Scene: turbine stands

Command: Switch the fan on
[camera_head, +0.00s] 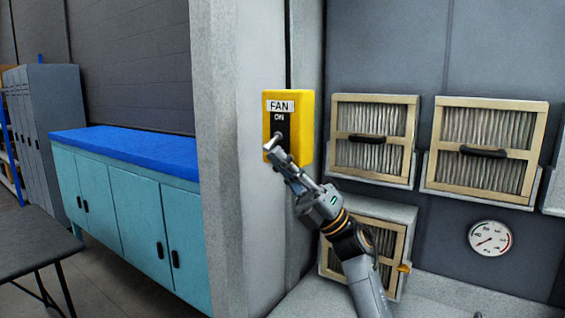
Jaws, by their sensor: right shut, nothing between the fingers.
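A yellow fan switch box (302,104) is mounted on the grey wall panel in the middle of the head view. It carries a white "FAN" label and a black plate reading "ON". My right gripper (275,146) is shut and empty. Its fingertips are at the lower part of the black plate, in front of the box. The gripper covers the lower part of the plate, so the lever's position is hidden. I cannot tell whether the fingertips touch the lever. My left gripper is not in view.
Framed filters (372,138) with dark handles sit right of the box, one of them low behind my right arm. A round gauge (490,238) is at lower right. A teal cabinet with a blue top (130,150) and a grey table (35,242) stand at left.

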